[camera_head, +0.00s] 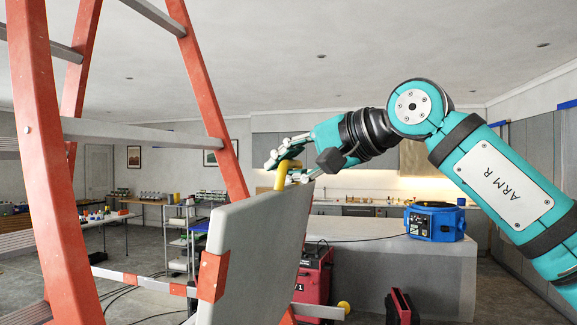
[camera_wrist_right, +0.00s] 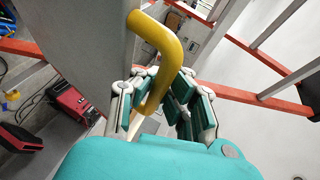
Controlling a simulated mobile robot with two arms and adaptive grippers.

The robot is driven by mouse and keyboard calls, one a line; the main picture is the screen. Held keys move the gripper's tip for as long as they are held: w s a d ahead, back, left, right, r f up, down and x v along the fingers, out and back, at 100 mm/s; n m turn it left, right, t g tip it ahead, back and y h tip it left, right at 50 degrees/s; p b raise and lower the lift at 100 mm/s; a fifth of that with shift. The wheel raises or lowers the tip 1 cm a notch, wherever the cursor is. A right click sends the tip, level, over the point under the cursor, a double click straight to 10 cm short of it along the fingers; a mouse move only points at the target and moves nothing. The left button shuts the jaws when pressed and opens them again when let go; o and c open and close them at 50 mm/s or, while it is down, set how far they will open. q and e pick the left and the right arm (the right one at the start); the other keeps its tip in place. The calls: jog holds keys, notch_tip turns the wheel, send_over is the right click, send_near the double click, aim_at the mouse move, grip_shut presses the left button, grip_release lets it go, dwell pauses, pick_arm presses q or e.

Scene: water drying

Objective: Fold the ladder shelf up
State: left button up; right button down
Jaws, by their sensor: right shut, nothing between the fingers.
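The orange ladder (camera_head: 55,170) stands with its legs spread at the left of the head view. Its shelf (camera_head: 255,260) is a grey panel with orange brackets, seen tilted steeply. A yellow bent handle (camera_head: 281,176) stands at the shelf's top edge. It also shows in the right wrist view (camera_wrist_right: 165,50), where its lower end runs down among the fingers. My right gripper (camera_head: 290,160) is at this handle, shut with nothing gripped. Whether the fingers touch the handle, I cannot tell. My left gripper is out of view.
A grey counter (camera_head: 380,260) stands behind the ladder, with a blue machine (camera_head: 435,221) on it. A red machine (camera_head: 312,282) stands on the floor in front of the counter. Cables lie on the floor. A table (camera_head: 95,222) with small items is at the back left.

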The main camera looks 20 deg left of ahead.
jog(key=shift+d+r, duration=0.1)
jog(key=shift+r, duration=0.25)
jog(key=c, duration=1.6)
grip_release()
jog(key=shift+c, duration=0.2)
jog(key=o, duration=0.3)
jog(key=shift+s+d+f, duration=0.1)
jog(key=shift+s+f, duration=0.05)
jog(key=v, duration=1.2)
